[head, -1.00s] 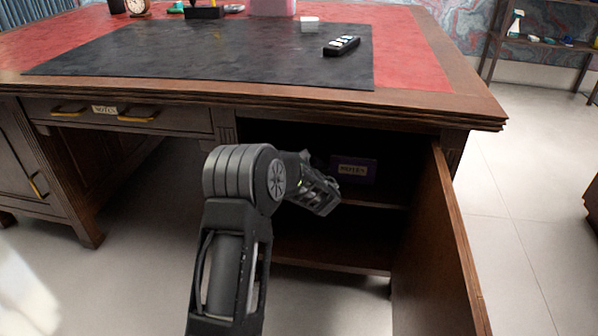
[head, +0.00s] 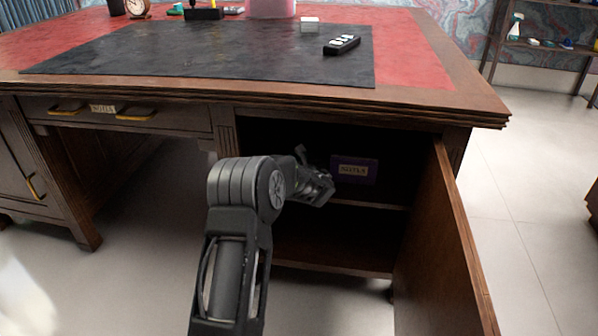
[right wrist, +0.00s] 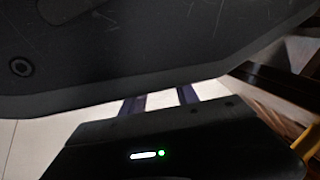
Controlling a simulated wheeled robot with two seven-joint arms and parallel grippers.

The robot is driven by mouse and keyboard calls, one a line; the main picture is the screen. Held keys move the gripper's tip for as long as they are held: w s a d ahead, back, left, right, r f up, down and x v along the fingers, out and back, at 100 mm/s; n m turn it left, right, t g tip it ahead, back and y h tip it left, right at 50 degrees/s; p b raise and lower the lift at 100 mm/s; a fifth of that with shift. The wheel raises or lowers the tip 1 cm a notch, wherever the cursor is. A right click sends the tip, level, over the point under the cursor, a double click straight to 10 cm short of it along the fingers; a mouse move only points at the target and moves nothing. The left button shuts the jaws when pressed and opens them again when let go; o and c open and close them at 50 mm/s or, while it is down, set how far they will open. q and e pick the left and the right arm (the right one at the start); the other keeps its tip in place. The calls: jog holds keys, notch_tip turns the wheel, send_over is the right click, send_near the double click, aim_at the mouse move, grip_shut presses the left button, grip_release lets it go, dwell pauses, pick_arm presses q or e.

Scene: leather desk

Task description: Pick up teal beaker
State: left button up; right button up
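No teal beaker can be made out clearly. A small teal thing (head: 176,9) lies at the far back of the desk, too small to identify.
The cabinet door (head: 440,245) stands open on the right. The cabinet has a shelf (head: 375,205) below the box. The desktop holds a dark mat (head: 200,50), a black holder (head: 343,45), a pink container (head: 271,8) and a clock (head: 137,7).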

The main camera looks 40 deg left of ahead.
pick_arm(q)
jog(key=c, duration=1.6)
jog(key=shift+r+p, duration=0.5)
jog(key=shift+r, duration=0.3)
notch_tip(320, 180, up, 2)
jog(key=shift+r+p, duration=0.15)
jog(key=shift+p, duration=0.55)
jog(key=s+d+p, duration=0.4)
jog(key=s+d, duration=0.7)
jog(key=d, duration=0.3)
jog(key=shift+f, duration=0.2)
jog(key=shift+s, duration=0.1)
